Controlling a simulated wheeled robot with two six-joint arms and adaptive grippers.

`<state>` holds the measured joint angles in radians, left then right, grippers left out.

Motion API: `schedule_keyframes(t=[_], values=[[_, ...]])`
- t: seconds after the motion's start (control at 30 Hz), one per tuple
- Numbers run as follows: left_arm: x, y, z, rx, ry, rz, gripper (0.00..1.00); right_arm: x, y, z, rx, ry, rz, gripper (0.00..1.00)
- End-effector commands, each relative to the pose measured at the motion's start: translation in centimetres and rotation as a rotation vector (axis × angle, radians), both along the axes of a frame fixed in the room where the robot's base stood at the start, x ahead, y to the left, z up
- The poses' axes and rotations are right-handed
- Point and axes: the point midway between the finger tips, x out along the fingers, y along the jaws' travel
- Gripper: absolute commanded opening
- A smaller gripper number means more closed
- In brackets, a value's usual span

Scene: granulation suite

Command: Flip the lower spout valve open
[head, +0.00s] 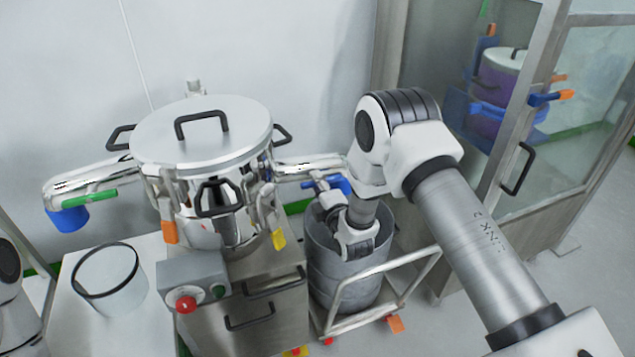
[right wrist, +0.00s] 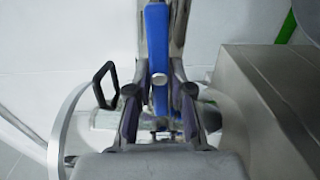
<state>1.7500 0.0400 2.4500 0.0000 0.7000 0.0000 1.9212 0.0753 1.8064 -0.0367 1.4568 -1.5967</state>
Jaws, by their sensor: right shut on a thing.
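The steel machine (head: 205,138) stands left of centre with a spout (head: 305,168) reaching out on its right side. A blue valve lever (head: 338,184) sits at that spout's end, partly hidden by my right arm. My right gripper (head: 326,203) is at the lever, just above the open drum. In the right wrist view the blue lever (right wrist: 157,50) runs upright between the two dark fingers of the gripper (right wrist: 160,92), which are shut on it. The exact contact is hard to make out. My left gripper is outside the view.
A grey drum (head: 323,270) stands below the spout in a railed cart (head: 385,268). A second spout (head: 95,176) with a green lever is on the machine's left. A control box (head: 192,285) with a red button is in front. A glass-doored cabinet (head: 585,95) stands at right.

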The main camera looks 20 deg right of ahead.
Motion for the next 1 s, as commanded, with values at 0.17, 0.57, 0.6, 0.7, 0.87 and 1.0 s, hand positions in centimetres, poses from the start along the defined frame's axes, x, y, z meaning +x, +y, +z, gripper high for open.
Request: schedule_keyframes(t=[0.17, 0.57, 0.6, 0.7, 0.87, 1.0], values=[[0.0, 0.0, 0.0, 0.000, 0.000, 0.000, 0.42, 0.0, 0.1, -0.1, -0.013, 0.003, 0.001, 0.00], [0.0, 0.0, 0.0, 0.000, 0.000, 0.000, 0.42, 0.0, 0.0, -0.1, -0.011, 0.003, 0.001, 0.46], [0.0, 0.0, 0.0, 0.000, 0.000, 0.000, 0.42, 0.0, 0.0, -0.1, -0.011, 0.003, 0.001, 0.46], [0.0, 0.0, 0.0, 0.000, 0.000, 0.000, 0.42, 0.0, 0.0, -0.1, -0.011, 0.002, 0.001, 0.46], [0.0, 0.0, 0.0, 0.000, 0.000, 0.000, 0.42, -0.3, 0.0, -0.1, -0.011, 0.003, 0.000, 0.46], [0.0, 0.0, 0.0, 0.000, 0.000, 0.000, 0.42, -2.3, 0.1, -0.2, -0.011, 0.005, 0.000, 0.46]])
